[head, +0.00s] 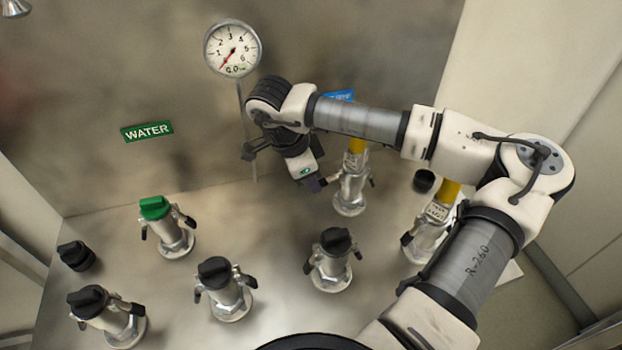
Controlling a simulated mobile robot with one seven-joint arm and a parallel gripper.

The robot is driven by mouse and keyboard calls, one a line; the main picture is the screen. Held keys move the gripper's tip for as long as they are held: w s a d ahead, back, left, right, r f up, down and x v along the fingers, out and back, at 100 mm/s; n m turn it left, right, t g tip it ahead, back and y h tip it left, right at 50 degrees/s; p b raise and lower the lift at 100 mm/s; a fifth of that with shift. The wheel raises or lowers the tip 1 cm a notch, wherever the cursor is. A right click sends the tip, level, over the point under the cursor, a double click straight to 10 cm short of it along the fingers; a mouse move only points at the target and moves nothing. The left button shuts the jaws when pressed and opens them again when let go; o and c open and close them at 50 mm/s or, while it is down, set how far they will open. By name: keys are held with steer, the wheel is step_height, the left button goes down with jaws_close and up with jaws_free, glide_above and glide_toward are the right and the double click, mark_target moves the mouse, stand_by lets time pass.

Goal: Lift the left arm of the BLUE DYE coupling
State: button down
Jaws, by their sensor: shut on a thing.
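The BLUE DYE coupling (350,190) is the silver fitting with a yellow hose end on top, standing on the deck under a blue sign (340,96) mostly covered by my arm. Its right arm (372,181) is a small dark lever at its side. My gripper (318,185) comes down from the upper left and is shut at the coupling's left side, on its left arm. The fingers hide most of that arm, so its exact angle cannot be told.
The green-capped coupling (160,222) stands under the WATER sign (147,131). Black-capped couplings stand in front (222,288), (331,260) and at front left (105,315). Another yellow-hosed coupling (428,238) is at right beside my arm. A gauge (232,49) is on the back wall.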

steer(key=shift+w+d+r+g+y+b, duration=0.2)
steer(key=shift+r+y+b, duration=0.25)
steer(key=shift+y, duration=0.4)
steer(key=shift+s+d+r+g+y+b, duration=0.15)
steer(key=shift+r+g+y+b, duration=0.3)
steer(key=shift+y, duration=0.45)
steer(key=shift+w+d+r+g+y+b, duration=0.15)
steer(key=shift+r+y+b, duration=0.3)
steer(key=shift+y, duration=0.4)
steer(key=shift+r, duration=0.1)
steer(key=c, duration=1.3)
jaws_free()
steer(key=r, duration=0.4)
steer(key=d+r+b, duration=0.1)
steer(key=r, duration=0.8)
steer(key=shift+w+d+r, duration=0.25)
steer(key=shift+d+r, duration=0.1)
steer(key=shift+d, duration=0.05)
